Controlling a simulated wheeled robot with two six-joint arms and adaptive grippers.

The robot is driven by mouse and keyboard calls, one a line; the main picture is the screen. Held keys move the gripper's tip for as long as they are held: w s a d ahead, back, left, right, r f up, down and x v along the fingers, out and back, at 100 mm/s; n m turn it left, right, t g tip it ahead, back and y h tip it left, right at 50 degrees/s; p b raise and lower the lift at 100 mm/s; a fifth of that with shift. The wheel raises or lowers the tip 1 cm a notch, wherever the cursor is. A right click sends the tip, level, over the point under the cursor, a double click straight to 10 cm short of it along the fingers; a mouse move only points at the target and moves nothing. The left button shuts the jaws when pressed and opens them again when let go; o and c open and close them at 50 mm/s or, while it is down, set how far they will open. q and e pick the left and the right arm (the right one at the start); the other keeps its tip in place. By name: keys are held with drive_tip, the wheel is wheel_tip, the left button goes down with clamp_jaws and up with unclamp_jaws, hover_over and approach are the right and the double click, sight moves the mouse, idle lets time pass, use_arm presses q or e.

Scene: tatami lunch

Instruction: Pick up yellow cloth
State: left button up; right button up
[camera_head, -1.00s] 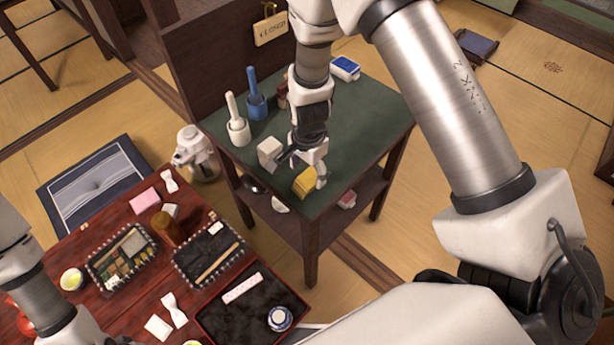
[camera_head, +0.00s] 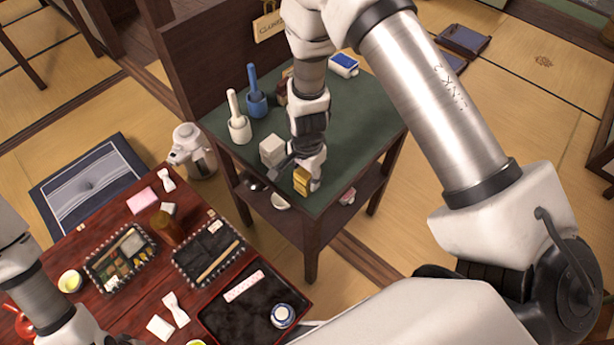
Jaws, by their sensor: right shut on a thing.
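The yellow cloth (camera_head: 301,181) is at the near edge of the small green-topped table (camera_head: 362,124). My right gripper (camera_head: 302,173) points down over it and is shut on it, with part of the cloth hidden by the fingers. I cannot tell whether the cloth is clear of the tabletop.
A white block (camera_head: 271,150) stands just left of my right gripper. A red low table (camera_head: 107,224) with lunch trays is at lower left.

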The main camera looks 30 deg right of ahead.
wheel_tip(320, 180, up, 10)
drive_tip(key=shift+w+f, duration=0.1)
idle(0.4)
drive_tip(key=shift+o, duration=0.5)
